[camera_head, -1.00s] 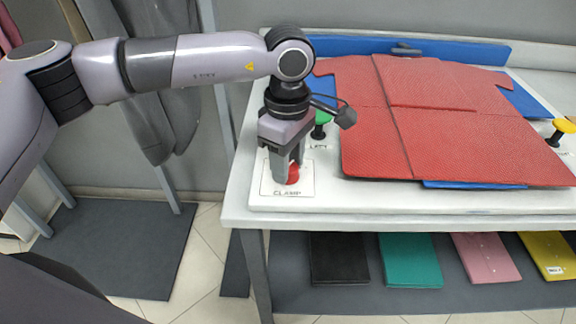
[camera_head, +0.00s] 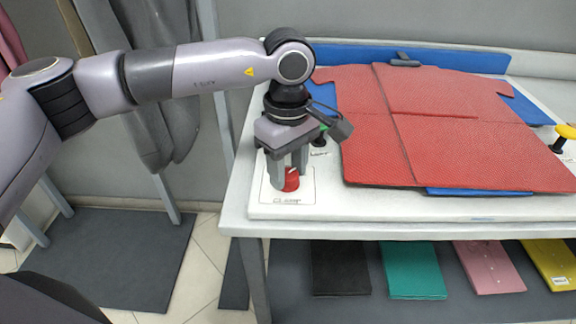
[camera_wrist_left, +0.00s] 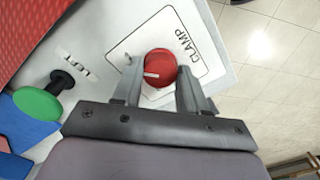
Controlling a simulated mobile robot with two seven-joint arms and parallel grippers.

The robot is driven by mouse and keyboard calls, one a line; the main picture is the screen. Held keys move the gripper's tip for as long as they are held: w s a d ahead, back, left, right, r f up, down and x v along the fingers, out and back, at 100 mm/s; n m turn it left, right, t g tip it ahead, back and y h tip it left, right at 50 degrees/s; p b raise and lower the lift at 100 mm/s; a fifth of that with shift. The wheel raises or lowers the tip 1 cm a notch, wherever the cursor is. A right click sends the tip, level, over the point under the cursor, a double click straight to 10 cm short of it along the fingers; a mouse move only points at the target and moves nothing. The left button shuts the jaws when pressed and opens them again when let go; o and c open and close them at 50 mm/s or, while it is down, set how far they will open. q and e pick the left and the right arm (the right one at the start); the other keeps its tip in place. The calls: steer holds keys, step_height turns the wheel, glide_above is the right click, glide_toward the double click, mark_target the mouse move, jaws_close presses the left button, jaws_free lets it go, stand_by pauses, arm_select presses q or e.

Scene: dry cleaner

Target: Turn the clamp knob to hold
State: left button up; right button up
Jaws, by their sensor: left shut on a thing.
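The red clamp knob (camera_head: 292,183) stands on a plate marked CLAMP at the left front corner of the white table. In the left wrist view the knob (camera_wrist_left: 160,62) is round, with a white mark line on its top. My left gripper (camera_head: 288,179) points down, with one finger on each side of the knob, shut on it. In the left wrist view the fingers (camera_wrist_left: 158,72) flank the knob. The word HOLD cannot be read in either view. My right gripper is not in view.
A red folded cloth (camera_head: 440,130) covers blue pieces on the table (camera_head: 400,208). A yellow knob (camera_head: 566,132) is at the right. Coloured folded items, one black (camera_head: 340,268), lie on a lower shelf.

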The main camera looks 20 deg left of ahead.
mark_target(288, 173)
arm_select(q)
steer(key=o, duration=1.1)
steer(key=shift+c, duration=0.2)
steer(key=shift+r, duration=3.6)
